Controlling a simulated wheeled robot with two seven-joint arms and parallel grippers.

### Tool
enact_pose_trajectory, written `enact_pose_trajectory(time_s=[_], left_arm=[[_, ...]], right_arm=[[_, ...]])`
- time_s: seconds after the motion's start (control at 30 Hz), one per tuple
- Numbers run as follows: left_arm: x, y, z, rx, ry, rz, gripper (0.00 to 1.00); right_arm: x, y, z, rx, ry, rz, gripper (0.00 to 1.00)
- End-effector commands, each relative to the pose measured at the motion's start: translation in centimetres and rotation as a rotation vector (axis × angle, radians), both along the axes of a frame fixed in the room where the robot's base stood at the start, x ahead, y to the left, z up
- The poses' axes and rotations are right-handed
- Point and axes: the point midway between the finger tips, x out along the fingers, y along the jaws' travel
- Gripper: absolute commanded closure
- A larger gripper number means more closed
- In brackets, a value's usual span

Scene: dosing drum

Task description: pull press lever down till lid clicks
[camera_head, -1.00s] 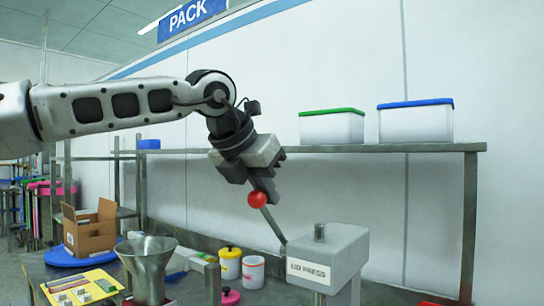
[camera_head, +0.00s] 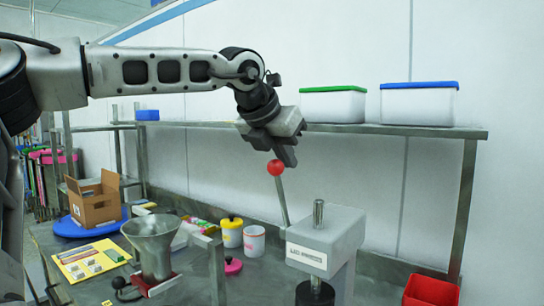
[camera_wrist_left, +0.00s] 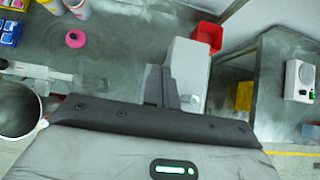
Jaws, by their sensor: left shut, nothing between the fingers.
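The lid press (camera_head: 345,235) is a grey block with a label on its front. Its thin lever (camera_head: 283,203) rises steeply on the left side and ends in a red ball knob (camera_head: 277,168). My left gripper (camera_head: 289,158) is shut and empty, its fingertips pointing down just above the knob. I cannot tell whether they touch it. In the left wrist view my shut fingers (camera_wrist_left: 160,85) lie beside the press block (camera_wrist_left: 187,75); the knob is hidden there. A dark round press foot (camera_head: 315,292) shows under the press, cut by the frame edge. I see no lid under it.
A steel funnel (camera_head: 153,245) stands at left. White tubs with yellow (camera_head: 231,232) and pink (camera_head: 254,242) markings sit behind, near a pink disc (camera_head: 233,265). A red bin (camera_head: 430,290) stands right of the press. A shelf (camera_head: 400,128) with lidded boxes runs behind.

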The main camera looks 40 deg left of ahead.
Motion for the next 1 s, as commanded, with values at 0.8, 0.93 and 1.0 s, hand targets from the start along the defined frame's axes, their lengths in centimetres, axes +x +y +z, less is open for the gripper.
enact_pose_trajectory(time_s=[0.8, 0.93, 1.0], left_arm=[[-3.2, -0.4, 8.1, 0.001, -0.001, -0.001, 1.0], [-3.8, -0.4, 9.2, 0.001, 0.0, -0.001, 1.0], [-3.9, -0.4, 9.5, 0.0, 0.001, 0.0, 1.0]], right_arm=[[0.1, 0.0, 4.9, 0.0, -0.003, -0.001, 1.0], [0.1, 0.0, 5.5, 0.0, -0.003, -0.001, 1.0], [0.1, 0.0, 5.7, 0.0, -0.003, -0.001, 1.0]])
